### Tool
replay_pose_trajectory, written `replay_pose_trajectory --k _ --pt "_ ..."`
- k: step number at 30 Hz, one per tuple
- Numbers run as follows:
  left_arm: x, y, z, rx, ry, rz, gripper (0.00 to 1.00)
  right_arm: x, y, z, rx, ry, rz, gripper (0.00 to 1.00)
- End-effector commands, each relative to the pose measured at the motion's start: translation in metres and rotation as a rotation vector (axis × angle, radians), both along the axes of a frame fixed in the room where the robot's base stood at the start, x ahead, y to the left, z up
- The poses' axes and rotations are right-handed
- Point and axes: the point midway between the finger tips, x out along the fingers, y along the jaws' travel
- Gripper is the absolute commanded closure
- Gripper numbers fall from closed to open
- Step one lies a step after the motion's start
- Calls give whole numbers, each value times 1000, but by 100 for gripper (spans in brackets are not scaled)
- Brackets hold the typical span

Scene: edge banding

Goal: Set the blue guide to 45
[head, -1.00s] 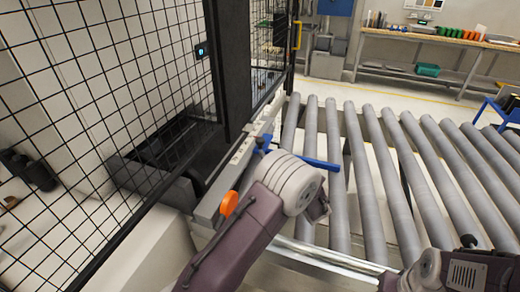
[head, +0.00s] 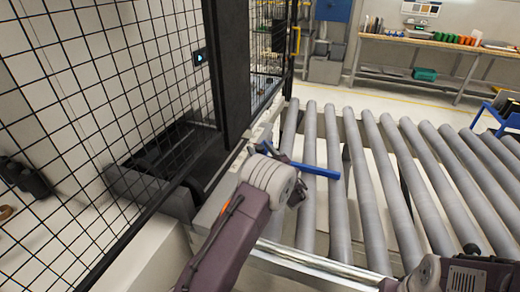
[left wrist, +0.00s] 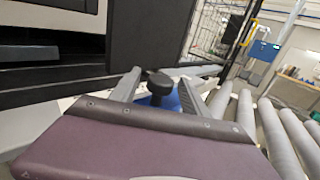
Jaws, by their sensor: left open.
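The blue guide (head: 318,171) is a bar reaching out over the near rollers from the rail at their left edge. My left arm hides part of its rail end in the head view. In the left wrist view a black knob (left wrist: 160,88) stands in front of a blue part of the guide (left wrist: 171,101). My left gripper (left wrist: 160,78) is open, with one finger on each side of the knob; I cannot tell whether they touch it. A pale scale strip (head: 238,160) runs along the rail; its numbers are too small to read.
Grey conveyor rollers (head: 375,190) fill the right side. A black mesh fence (head: 90,120) and a thick dark post (head: 228,80) stand left of the rail. An orange part (head: 232,206) is mostly hidden by my left arm. A workbench (head: 430,45) is far back.

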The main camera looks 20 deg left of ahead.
Motion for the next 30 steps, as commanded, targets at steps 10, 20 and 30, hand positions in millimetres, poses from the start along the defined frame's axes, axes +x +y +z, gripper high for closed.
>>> replay_pose_trajectory --k 10,20,30 --pt "0 0 0 0 0 1 100 0 0 0 0 0 0 64" --pt "0 0 0 0 0 1 100 0 0 0 0 0 0 64" --pt "-1 0 0 0 0 1 100 0 0 0 0 0 0 64"
